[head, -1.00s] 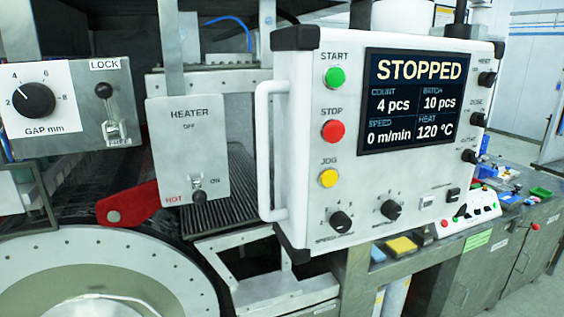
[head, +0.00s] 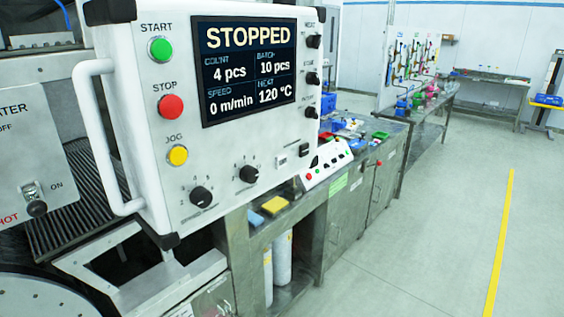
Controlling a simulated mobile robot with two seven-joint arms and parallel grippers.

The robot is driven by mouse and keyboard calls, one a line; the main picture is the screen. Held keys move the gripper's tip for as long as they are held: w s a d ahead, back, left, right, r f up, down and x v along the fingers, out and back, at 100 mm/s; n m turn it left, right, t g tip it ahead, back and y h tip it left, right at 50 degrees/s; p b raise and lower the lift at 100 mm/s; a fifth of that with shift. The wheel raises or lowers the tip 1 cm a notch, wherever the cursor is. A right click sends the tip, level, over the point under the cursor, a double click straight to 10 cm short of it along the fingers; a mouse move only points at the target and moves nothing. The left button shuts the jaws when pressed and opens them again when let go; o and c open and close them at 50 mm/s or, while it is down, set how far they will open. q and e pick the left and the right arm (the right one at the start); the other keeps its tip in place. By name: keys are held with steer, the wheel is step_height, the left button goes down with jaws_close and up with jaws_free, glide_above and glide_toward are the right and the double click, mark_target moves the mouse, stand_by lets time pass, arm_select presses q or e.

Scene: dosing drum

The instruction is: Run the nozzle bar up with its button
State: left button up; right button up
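A white control panel (head: 150,120) fills the left middle of the head view. Its screen (head: 249,70) reads STOPPED, 4 pcs, batch 10 pcs, 0 m/min and 120 °C. A green START button (head: 160,48), a red STOP button (head: 170,106) and a yellow JOG button (head: 177,155) run down its left side. A small sloped button box (head: 327,163) with several buttons stands on the bench right of the panel. The labels on it are too small to read. I cannot make out the nozzle bar. Neither gripper is in view.
A heater box (head: 35,150) and the drum's edge (head: 25,300) are at the left. A grey bench (head: 345,200) with small coloured items runs back from the panel. Open floor (head: 430,235) with a yellow line (head: 500,245) lies to the right.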

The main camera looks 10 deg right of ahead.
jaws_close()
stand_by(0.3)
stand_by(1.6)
